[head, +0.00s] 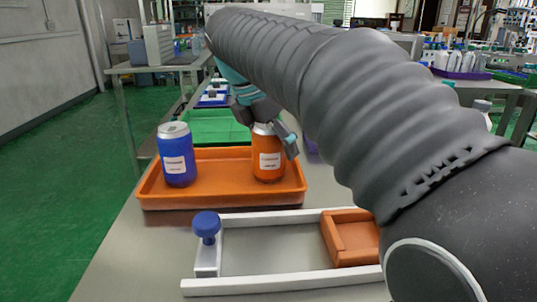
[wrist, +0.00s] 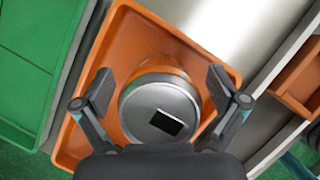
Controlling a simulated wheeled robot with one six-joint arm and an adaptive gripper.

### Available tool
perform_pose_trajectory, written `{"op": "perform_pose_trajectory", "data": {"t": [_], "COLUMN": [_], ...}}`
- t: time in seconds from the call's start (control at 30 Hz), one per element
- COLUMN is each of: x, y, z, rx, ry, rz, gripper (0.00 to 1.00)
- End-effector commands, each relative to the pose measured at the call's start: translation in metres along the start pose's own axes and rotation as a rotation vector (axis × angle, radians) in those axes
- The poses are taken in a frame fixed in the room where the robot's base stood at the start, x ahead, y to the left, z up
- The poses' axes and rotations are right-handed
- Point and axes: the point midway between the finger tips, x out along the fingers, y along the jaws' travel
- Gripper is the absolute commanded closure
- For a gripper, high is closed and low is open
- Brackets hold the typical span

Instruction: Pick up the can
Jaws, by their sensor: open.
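An orange can (head: 267,160) with a white label stands upright at the right side of an orange tray. A blue can (head: 176,156) with a white label stands upright at the left side of the same tray. My gripper (head: 269,126) is at the top of the orange can. In the wrist view my gripper (wrist: 163,96) is open, with one finger on each side of the orange can's silver lid (wrist: 160,108). A gap shows between the fingers and the can. The blue can does not show in the wrist view.
The orange tray (head: 222,199) sits on a grey table. In front of it is a white-railed frame (head: 290,284) with a blue knob (head: 206,226) and an orange block (head: 352,238). A green tray (head: 205,128) lies behind.

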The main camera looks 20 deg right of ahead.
Motion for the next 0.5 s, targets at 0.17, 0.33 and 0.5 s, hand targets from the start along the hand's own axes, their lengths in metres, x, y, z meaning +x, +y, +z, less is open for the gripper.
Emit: {"op": "perform_pose_trajectory", "data": {"t": [0.17,0.33,0.5], "x": [0.0003,0.0002,0.0003], "y": [0.0000,0.0000,0.0001], "z": [0.0001,0.0001,0.0000], "rx": [0.000,0.000,0.000], "ry": [0.000,0.000,0.000], "rz": [0.000,0.000,0.000], "gripper": [0.03,0.36,0.78]}}
